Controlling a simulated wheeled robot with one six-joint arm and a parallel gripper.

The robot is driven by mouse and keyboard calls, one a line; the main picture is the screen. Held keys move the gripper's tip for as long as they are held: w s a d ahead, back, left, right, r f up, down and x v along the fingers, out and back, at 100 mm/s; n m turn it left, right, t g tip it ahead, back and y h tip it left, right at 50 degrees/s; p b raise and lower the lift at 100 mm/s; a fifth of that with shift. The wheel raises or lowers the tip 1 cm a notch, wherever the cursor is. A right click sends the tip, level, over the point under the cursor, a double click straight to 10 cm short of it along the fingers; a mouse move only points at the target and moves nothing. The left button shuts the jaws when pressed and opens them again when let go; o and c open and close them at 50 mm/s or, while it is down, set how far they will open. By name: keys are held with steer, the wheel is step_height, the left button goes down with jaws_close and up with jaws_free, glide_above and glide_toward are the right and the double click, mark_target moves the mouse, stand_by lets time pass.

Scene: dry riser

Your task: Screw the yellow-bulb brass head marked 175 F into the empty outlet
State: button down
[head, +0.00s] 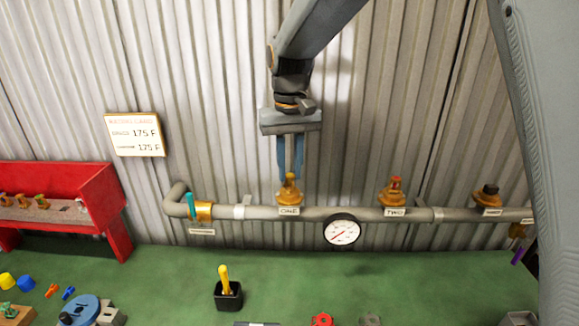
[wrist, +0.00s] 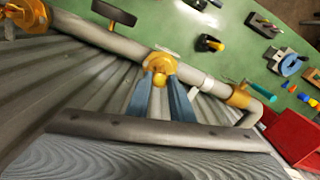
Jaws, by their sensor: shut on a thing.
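The brass head with the yellow bulb (head: 290,180) is upright at the outlet labelled ONE (head: 289,200) on the grey pipe. In the wrist view the yellow bulb (wrist: 159,79) sits between the two blue fingers of my gripper (wrist: 160,88). My gripper (head: 290,172) is shut on this head from above. I cannot tell how far its thread is in the outlet. Any marking on the head is too small to read. Outlet TWO (head: 393,198) carries a head with a red-orange bulb (head: 395,182). Outlet THREE (head: 488,200) has a dark top (head: 490,189).
A pressure gauge (head: 342,231) hangs on the pipe between ONE and TWO. A teal-handled valve (head: 192,206) is at the left. A rating card (head: 135,134) reads 175 F. A red rack (head: 75,180) holds several heads. The green bench (head: 290,275) carries a black cup (head: 229,298).

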steer(key=shift+r+m+p, duration=0.2)
steer(key=shift+m+p, duration=0.35)
steer(key=shift+m, duration=0.15)
steer(key=m, duration=0.4)
steer(key=shift+f, duration=0.15)
steer(key=m, duration=0.6)
steer(key=shift+w, duration=0.1)
steer(key=c, duration=1.5)
jaws_free()
